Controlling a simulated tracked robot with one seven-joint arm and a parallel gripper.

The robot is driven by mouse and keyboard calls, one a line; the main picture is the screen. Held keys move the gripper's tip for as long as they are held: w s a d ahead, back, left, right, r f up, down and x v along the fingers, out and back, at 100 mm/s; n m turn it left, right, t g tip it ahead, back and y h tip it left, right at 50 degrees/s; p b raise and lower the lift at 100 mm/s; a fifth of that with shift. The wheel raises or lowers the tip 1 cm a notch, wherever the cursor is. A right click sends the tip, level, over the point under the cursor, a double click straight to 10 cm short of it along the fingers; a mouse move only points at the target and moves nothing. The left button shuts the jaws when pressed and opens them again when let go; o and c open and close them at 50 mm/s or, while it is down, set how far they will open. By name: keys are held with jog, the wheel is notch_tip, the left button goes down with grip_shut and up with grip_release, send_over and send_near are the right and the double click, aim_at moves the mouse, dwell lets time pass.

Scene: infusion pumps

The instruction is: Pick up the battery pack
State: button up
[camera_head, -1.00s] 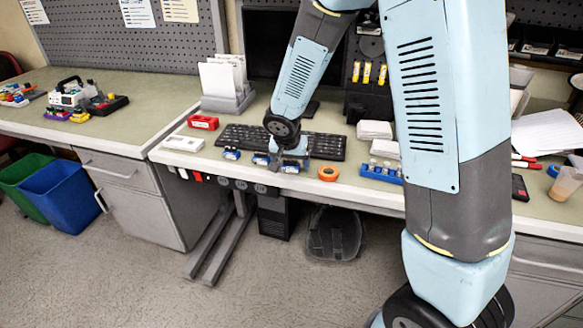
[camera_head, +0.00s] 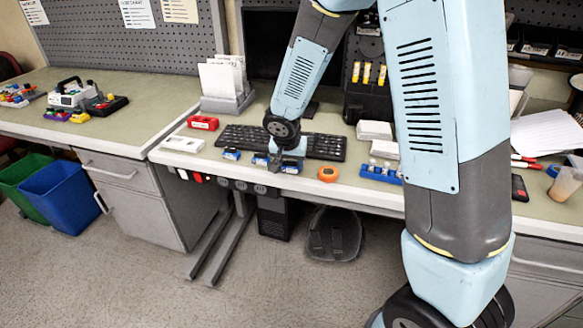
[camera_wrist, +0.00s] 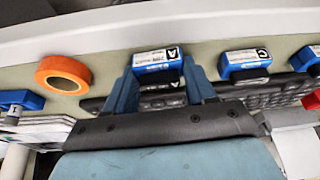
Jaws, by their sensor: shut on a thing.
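A blue battery pack (camera_wrist: 157,62) with a pale label lies between my gripper's two fingers (camera_wrist: 160,82) in the wrist view. My gripper is shut on it, with a finger on each side. In the head view my gripper (camera_head: 287,157) is down at the front edge of the desk, and the held pack (camera_head: 290,168) shows just below it. A second similar pack (camera_wrist: 245,62) sits beside it, and a third (camera_wrist: 308,58) is at the right edge of the wrist view. Whether the held pack touches the desk is hard to tell.
A keyboard (camera_head: 325,146) lies just behind the packs. An orange tape roll (camera_head: 328,173) is to the right of my gripper, with a blue vial rack (camera_head: 380,172) farther right. A red block (camera_head: 203,122) and a white box (camera_head: 182,144) lie left. The left bench has free room.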

aim_at(291, 166)
jog(key=shift+r, duration=0.1)
jog(key=shift+r, duration=0.25)
jog(key=v, duration=0.3)
jog(key=shift+w+d+r, duration=0.1)
jog(key=shift+w+r, duration=0.1)
jog(key=shift+r, duration=0.1)
jog(key=s+r, duration=0.9)
jog(key=s, duration=0.4)
jog(key=shift+a, duration=0.45)
jog(key=shift+s+f, duration=0.1)
